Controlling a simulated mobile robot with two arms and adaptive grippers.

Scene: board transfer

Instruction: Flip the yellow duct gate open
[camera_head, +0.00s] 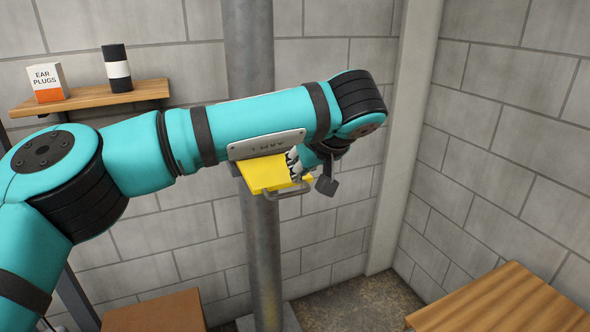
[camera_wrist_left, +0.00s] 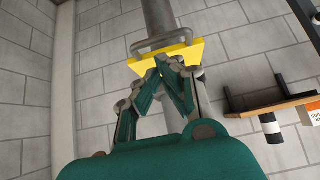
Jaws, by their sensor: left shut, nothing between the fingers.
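The yellow duct gate (camera_head: 264,174) is a flat plate with a grey bar handle, on the grey vertical duct (camera_head: 249,55). My left arm passes in front of the duct and hides part of the gate's upper side. My left gripper (camera_head: 299,178) is shut and empty, right beside the gate's right side. In the left wrist view, the gate (camera_wrist_left: 189,53) spans the duct (camera_wrist_left: 158,15), with its handle beyond it. The closed fingertips of the left gripper (camera_wrist_left: 163,62) are at the gate's near edge; I cannot tell whether they touch. My right gripper is not in view.
A wooden wall shelf (camera_head: 90,97) at left holds an ear plugs box (camera_head: 48,82) and a black-and-white cylinder (camera_head: 117,68). A wooden surface (camera_head: 505,305) is at lower right, and a brown box-like top (camera_head: 155,312) at lower left. Block walls stand behind and right.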

